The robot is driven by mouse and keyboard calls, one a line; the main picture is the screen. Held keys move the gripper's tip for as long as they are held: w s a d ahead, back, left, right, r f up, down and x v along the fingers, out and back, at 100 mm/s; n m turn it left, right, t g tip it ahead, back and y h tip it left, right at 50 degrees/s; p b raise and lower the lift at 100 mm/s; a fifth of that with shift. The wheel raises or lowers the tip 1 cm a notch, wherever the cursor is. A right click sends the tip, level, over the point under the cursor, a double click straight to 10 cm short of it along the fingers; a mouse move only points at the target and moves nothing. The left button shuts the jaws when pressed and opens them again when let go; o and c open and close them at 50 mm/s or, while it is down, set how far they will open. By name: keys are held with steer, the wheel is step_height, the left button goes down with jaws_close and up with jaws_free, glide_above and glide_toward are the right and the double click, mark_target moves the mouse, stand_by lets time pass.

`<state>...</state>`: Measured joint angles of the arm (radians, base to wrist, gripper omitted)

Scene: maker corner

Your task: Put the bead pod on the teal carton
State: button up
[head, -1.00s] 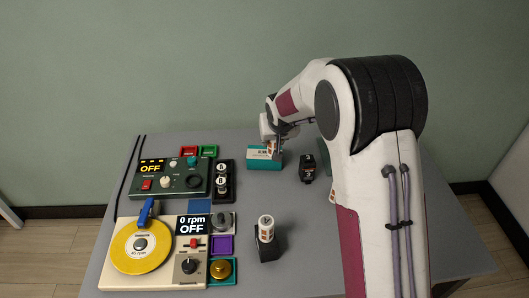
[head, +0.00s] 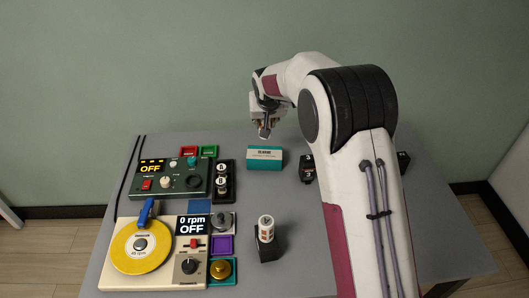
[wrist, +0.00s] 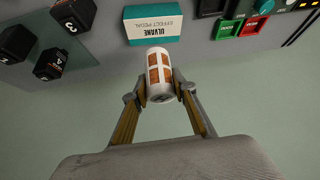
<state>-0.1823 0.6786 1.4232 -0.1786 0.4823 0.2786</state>
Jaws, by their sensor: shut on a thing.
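The bead pod, a white cylinder with orange-brown windows (wrist: 159,72), is held between the two fingertips of my gripper (wrist: 160,92). In the head view my gripper (head: 264,124) is at the back of the table, with the pod (head: 264,133) small below it. The teal carton (head: 265,163) with a white label lies on the table nearer the camera than the pod. In the wrist view the carton (wrist: 152,32) is just beyond the pod's far end. The pod appears apart from the carton, and nothing shows on its top.
Another white pod (head: 265,222) stands on a black holder (head: 267,248) at front centre. Black lettered blocks (head: 307,165) are right of the carton.

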steer(key=shift+f, duration=0.1)
steer(key=shift+f, duration=3.05)
steer(key=shift+f, duration=0.1)
steer(key=shift+f, duration=1.75)
steer(key=shift+f, duration=0.1)
steer(key=o, duration=1.1)
